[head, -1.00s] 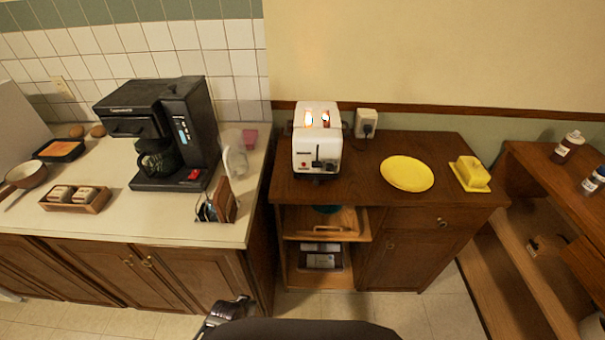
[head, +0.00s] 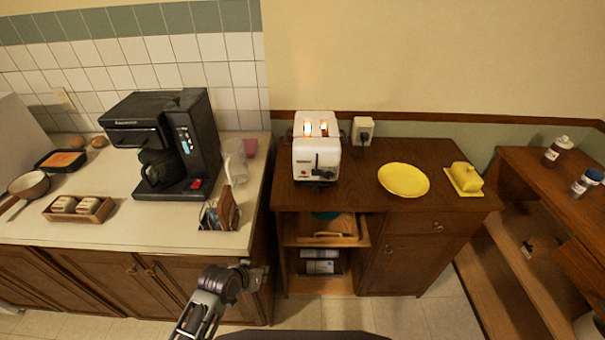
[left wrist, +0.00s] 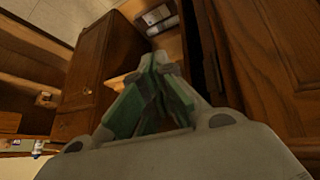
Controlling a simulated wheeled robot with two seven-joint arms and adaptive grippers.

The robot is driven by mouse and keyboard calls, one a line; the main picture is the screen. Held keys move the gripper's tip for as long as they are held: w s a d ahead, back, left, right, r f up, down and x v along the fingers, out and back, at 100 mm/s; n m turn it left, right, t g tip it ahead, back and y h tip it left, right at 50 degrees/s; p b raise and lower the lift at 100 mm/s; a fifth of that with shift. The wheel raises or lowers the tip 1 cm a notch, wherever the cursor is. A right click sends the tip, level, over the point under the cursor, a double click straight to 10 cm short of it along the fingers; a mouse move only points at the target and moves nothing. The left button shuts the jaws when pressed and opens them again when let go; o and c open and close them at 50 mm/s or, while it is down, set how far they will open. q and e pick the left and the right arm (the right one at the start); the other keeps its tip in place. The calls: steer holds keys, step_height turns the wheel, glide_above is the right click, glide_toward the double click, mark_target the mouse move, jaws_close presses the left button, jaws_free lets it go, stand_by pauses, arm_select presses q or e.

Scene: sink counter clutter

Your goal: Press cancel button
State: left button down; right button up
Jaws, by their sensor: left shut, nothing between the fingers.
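The white toaster (head: 316,160) stands on the dark wooden cabinet top, with its dark control panel facing me. Its slots glow orange. The cancel button is too small to make out for certain on the front panel. My left gripper (head: 258,272) is low in the head view, below and to the left of the toaster and well apart from it. In the left wrist view its green-padded fingers (left wrist: 150,95) are together and hold nothing; the toaster is not seen there. My right gripper is not in view.
Left of the toaster, a counter holds a black coffee maker (head: 163,140) and a napkin holder (head: 228,208). A yellow plate (head: 403,180) and yellow butter dish (head: 465,178) lie to its right. A gap separates counter and cabinet.

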arm_select(q)
steer(key=w+d+r+t+h, duration=0.2)
steer(key=w+d+r, duration=0.4)
steer(key=r, duration=0.3)
steer(key=w+d+r+t+h, duration=0.2)
steer(key=w+d+r+h, duration=0.2)
steer(key=r, duration=0.5)
steer(key=w+d, duration=0.2)
steer(key=w, duration=0.1)
steer(key=shift+w+d+h+p, duration=0.2)
steer(key=shift+d+h+p, duration=0.05)
steer(key=shift+h+p, duration=0.1)
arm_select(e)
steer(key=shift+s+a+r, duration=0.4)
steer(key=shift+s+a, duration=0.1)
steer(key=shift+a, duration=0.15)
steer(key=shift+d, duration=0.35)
